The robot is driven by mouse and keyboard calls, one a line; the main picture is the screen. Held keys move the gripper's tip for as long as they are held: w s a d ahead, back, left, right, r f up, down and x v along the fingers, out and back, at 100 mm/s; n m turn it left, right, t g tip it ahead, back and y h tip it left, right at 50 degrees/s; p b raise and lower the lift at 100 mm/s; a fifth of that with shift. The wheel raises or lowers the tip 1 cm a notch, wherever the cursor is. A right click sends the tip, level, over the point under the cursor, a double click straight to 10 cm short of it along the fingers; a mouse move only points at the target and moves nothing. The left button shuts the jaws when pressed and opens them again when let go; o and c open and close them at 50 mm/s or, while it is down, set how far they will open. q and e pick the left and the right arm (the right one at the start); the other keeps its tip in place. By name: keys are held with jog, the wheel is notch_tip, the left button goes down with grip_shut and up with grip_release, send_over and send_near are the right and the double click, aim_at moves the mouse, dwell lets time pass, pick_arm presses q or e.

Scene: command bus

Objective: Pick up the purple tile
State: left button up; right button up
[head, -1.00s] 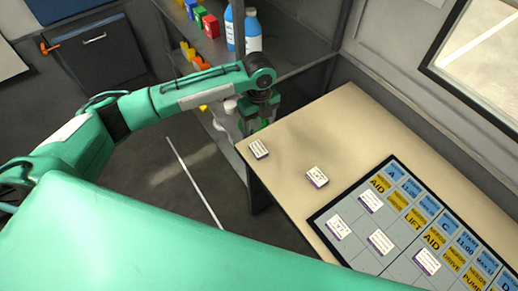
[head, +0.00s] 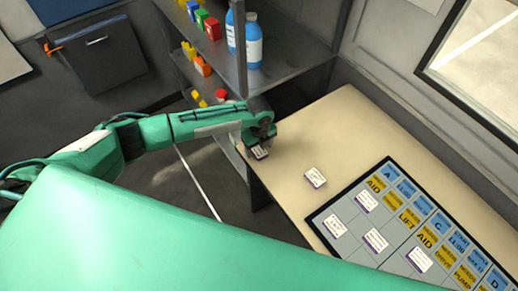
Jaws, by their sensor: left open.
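Several small tiles with white printed tops and purple edges are in the head view. A second such tile (head: 315,177) lies alone on the table to the right. My right gripper is not in view.
A dark-framed board (head: 350,240) with blue and yellow labels and several white tiles covers the table's right part. Shelves (head: 290,72) with blue bottles (head: 254,45) and coloured blocks stand behind. The table between gripper and board is mostly clear.

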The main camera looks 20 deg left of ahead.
pick_arm(q)
jog(key=c, duration=1.1)
